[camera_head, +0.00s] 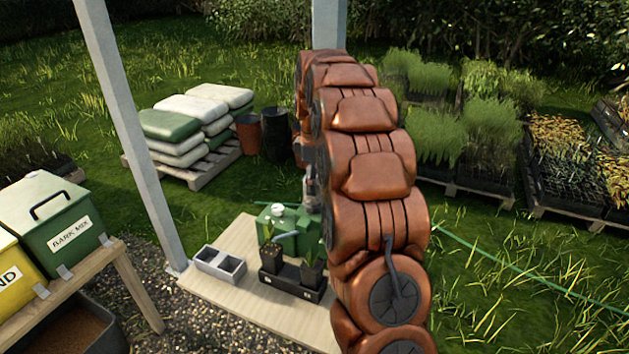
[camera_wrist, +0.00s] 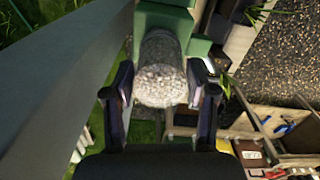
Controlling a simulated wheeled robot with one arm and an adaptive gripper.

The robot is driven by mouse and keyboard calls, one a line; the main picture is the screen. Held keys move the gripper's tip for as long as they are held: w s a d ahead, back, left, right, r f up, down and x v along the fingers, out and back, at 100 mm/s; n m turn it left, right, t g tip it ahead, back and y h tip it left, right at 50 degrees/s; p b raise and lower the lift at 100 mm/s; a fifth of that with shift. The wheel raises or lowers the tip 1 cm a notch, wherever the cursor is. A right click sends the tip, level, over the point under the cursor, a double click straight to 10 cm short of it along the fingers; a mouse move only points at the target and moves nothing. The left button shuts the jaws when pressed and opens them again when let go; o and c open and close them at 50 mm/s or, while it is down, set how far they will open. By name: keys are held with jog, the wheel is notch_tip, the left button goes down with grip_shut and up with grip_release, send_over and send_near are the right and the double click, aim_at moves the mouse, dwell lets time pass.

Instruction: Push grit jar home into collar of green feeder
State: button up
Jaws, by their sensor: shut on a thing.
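The grit jar (camera_wrist: 160,82), clear and full of pale grit, sits between the two dark fingers of my gripper (camera_wrist: 162,92) in the wrist view. My gripper is shut on it. The jar's far end meets the green feeder (camera_wrist: 163,18) at the top of that view. The collar is not clearly visible, so I cannot tell how deep the jar sits in it. In the head view my copper-coloured arm hides the jar and most of the gripper, and I cannot make out the feeder for certain.
A grey post (camera_wrist: 65,75) runs close along the left in the wrist view. A bench with bins (camera_head: 62,235) stands left.

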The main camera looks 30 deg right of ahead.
jog(key=shift+a+f, duration=0.1)
jog(key=shift+f, duration=0.05)
jog(key=o, duration=1.4)
jog(key=shift+c, duration=0.2)
notch_tip(320, 180, up, 11)
jog(key=shift+w, duration=0.1)
jog(key=shift+r, duration=0.55)
